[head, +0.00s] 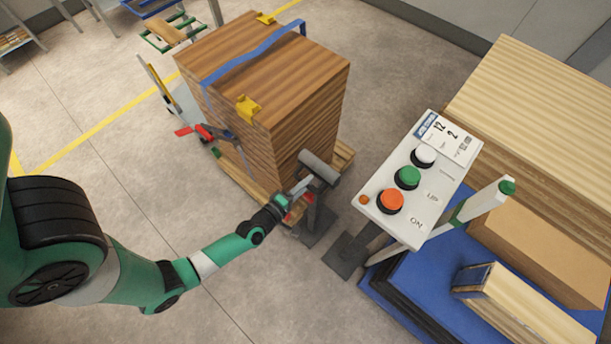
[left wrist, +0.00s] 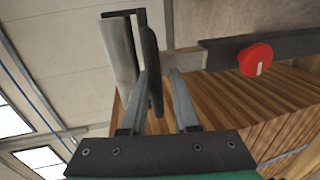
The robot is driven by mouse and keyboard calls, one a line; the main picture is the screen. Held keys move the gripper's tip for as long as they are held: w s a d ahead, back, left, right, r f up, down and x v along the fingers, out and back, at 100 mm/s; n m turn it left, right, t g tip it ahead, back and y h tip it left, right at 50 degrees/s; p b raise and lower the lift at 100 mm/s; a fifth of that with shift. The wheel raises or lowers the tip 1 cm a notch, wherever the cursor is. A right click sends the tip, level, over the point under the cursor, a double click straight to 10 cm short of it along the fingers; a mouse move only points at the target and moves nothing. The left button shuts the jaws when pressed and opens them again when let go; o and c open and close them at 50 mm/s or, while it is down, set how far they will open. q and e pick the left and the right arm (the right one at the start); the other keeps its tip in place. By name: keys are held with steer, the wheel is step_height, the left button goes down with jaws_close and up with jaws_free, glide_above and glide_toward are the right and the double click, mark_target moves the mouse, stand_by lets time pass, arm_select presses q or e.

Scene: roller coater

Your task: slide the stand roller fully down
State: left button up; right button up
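The stand roller (head: 319,168) is a short grey cylinder on top of a dark upright stand, beside the near corner of a wood stack. In the left wrist view the grey roller (left wrist: 119,52) shows with a dark bracket plate (left wrist: 149,50). A red knob (left wrist: 256,60) sits on a dark bar to the right. My left gripper (head: 298,190) is at the stand, just below and left of the roller. In its wrist view the fingers (left wrist: 158,104) are apart, and the plate's lower end reaches between them. I cannot tell whether they touch it. My right gripper is not in view.
The wood stack (head: 265,75) with a blue strap stands on a pallet behind the stand. A control panel (head: 415,185) with orange, green and white buttons stands to the right. Boards (head: 550,115) fill the right side. The floor left of the pallet is mostly clear.

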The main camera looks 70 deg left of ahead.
arm_select(q)
steer(key=o, duration=0.3)
steer(key=shift+f, duration=0.15)
steer(key=shift+s+d, duration=0.1)
steer(key=p+v, duration=0.4)
steer(key=v, duration=0.7)
steer(key=shift+s, duration=0.2)
